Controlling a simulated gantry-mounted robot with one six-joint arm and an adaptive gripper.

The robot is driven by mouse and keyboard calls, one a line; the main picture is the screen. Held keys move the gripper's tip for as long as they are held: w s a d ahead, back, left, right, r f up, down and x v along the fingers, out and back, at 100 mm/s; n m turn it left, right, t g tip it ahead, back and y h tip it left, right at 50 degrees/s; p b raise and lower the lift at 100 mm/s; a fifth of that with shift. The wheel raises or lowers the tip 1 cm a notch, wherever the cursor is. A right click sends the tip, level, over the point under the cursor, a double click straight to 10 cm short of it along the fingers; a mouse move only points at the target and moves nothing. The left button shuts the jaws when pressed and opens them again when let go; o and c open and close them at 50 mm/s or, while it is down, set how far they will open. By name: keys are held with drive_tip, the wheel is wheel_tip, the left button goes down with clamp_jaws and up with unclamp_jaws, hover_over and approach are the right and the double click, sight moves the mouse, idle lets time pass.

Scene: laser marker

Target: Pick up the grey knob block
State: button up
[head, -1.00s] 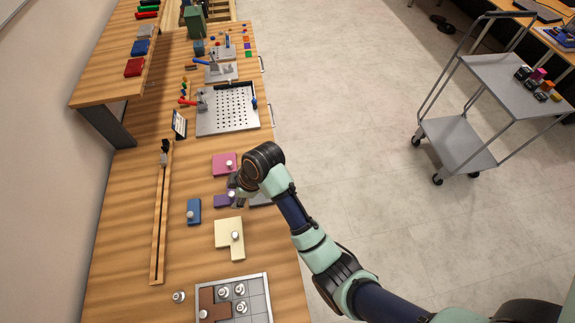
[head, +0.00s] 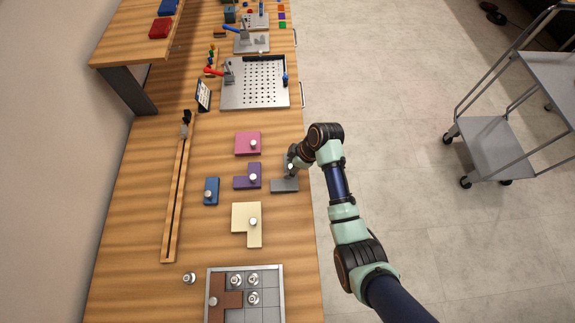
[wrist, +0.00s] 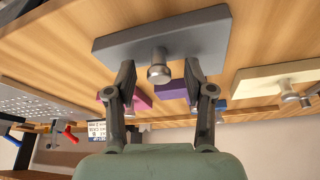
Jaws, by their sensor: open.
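The grey knob block (head: 284,186) lies flat on the wooden table near its right edge in the head view, partly covered by my arm's end. In the wrist view the grey block (wrist: 195,38) fills the top, with its round metal knob facing my gripper. My gripper (wrist: 160,76) is open and empty, with one finger on each side of the knob in the picture. I cannot tell whether the fingertips are level with the knob or short of it. In the head view my gripper (head: 290,168) is small and mostly hidden by my wrist.
A purple knob block (head: 247,177) lies just left of the grey one. A pink block (head: 242,142), a blue block (head: 211,188) and a cream block (head: 241,213) lie around it. A gridded tray (head: 281,296) stands in front, and a perforated plate (head: 235,98) behind.

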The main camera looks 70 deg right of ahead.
drive_tip(key=shift+w+f, duration=0.1)
drive_tip(key=shift+f, duration=0.2)
clamp_jaws()
drive_tip(key=shift+r, duration=0.1)
wheel_tip(320, 180, up, 28)
drive_tip(key=p, duration=1.5)
